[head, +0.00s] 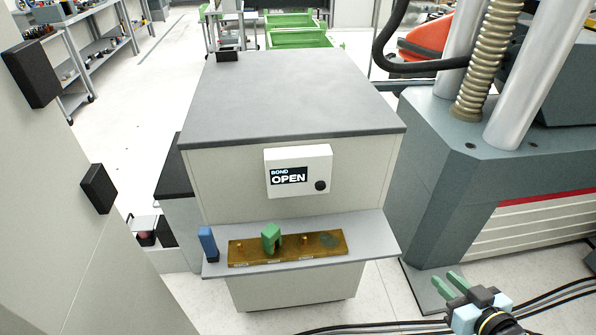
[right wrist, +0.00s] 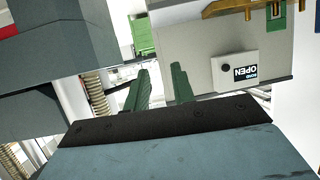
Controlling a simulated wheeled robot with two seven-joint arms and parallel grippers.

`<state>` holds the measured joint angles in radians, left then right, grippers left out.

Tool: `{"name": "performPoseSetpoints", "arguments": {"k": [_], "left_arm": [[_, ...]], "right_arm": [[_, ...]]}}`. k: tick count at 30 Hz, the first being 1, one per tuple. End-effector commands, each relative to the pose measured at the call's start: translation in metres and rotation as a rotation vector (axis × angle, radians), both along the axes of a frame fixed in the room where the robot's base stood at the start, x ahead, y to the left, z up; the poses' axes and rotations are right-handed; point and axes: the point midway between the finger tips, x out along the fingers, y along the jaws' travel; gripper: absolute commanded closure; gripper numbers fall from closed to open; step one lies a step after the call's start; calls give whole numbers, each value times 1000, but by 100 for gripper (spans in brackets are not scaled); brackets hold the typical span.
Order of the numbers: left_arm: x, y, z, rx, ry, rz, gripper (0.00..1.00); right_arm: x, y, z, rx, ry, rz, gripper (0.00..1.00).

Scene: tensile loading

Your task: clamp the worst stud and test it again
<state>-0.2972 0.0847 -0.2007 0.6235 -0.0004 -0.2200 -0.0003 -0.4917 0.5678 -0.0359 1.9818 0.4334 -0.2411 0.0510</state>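A brass-coloured bar (head: 290,257) lies along the front shelf of a grey-topped cabinet. A green clamp-like piece (head: 271,239) stands on the bar left of its middle; any stud under it is hidden. A small stud (head: 305,240) stands bare to its right, and a dark round patch (head: 330,240) lies near the right end. A box on the cabinet front has a display (head: 289,176) reading "BOND OPEN". My right gripper (head: 446,279) is open and empty, right of the shelf and apart from it. Its green fingers (right wrist: 160,72) show parted in the right wrist view. My left gripper is out of view.
A blue upright piece (head: 207,243) stands at the shelf's left end. The large grey testing machine (head: 430,190) stands close on the right. Cables (head: 390,326) run along the floor at the front. The cabinet top (head: 290,100) is mostly clear.

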Motion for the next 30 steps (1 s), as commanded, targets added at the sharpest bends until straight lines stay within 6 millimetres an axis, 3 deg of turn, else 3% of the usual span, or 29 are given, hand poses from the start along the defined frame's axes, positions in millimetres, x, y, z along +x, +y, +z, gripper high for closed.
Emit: {"name": "performPoseSetpoints", "arguments": {"k": [1, 6, 30], "left_arm": [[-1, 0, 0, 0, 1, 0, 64], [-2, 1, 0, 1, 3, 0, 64], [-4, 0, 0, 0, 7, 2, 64]], "right_arm": [[0, 0, 0, 0, 0, 0, 82], [0, 0, 0, 0, 0, 0, 100], [0, 0, 0, 0, 0, 0, 100]]}}
